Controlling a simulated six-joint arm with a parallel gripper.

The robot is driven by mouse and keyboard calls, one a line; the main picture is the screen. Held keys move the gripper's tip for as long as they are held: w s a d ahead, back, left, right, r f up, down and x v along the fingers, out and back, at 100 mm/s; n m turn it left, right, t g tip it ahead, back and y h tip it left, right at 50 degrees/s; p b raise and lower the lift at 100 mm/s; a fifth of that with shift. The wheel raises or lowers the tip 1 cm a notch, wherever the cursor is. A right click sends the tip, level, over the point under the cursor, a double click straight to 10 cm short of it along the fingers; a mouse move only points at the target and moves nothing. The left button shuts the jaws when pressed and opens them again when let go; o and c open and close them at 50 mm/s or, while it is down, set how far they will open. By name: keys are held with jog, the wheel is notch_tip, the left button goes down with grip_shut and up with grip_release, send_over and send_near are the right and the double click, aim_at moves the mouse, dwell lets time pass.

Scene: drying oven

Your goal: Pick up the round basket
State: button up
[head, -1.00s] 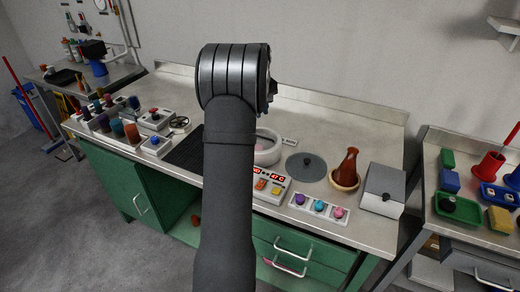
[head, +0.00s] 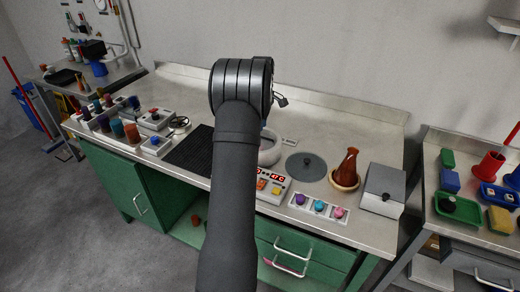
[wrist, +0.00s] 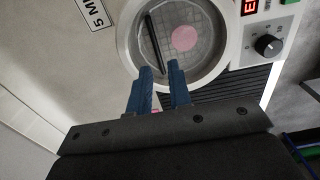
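The round basket (wrist: 203,59) appears in the wrist view as a wire-mesh floor inside a white round chamber (wrist: 222,72). A dark bar (wrist: 154,44) slants across its left part, and a pink disc (wrist: 184,38) lies in it. In the head view the white chamber (head: 271,157) stands on the bench, partly hidden by my arm; the basket inside cannot be made out there. My gripper (wrist: 160,68) has blue fingers, spread apart with nothing between them. In the wrist view they overlap the chamber's near rim, below the dark bar. The height gap cannot be told.
A grey lid (head: 306,160) with a knob lies right of the chamber. A control panel (head: 270,188) with a red display stands in front. A brown flask (head: 347,165) and a grey box (head: 383,188) are further right. A dark mat (head: 190,150) lies left of my arm.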

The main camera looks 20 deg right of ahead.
notch_tip(320, 180, down, 2)
jog(key=shift+f, duration=0.1)
jog(key=f, duration=0.3)
jog(key=d+f, duration=0.1)
jog(key=f, duration=0.1)
jog(key=shift+s, duration=0.2)
jog(key=shift+c, duration=0.5)
grip_shut()
